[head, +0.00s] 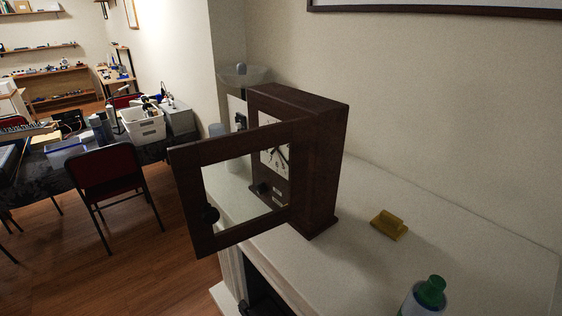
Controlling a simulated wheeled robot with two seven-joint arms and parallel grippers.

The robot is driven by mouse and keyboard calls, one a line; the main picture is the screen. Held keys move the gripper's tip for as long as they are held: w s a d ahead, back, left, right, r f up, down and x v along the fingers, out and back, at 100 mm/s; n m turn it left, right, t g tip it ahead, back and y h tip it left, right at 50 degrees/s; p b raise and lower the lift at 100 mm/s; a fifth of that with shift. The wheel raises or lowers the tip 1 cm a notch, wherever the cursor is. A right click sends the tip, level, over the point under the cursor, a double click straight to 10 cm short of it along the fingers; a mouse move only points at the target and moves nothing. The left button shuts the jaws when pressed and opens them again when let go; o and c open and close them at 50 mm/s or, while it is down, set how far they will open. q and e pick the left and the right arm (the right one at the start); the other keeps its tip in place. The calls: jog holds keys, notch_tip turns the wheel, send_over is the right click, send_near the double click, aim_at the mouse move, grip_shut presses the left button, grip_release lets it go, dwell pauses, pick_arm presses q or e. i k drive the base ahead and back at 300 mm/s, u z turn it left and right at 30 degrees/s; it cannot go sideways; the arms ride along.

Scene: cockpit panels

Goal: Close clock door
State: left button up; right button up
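A dark brown wooden clock (325,165) stands upright on a white mantel shelf. Its white face (270,159) with dark hands shows partly behind the door. The clock door (184,200) is a dark wooden frame with an open or glazed middle. It stands swung wide open, hinged at the clock's front right edge and reaching left past the shelf's edge. A round dark knob (210,215) sits on the door's free left side. Neither of my grippers shows in the head view.
A glass container (243,76) stands behind the clock.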

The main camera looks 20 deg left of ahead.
aim_at(187, 160)
jog(key=k, duration=0.5)
jog(key=z, duration=1.15)
jog(key=i, duration=0.45)
jog(key=u, duration=2)
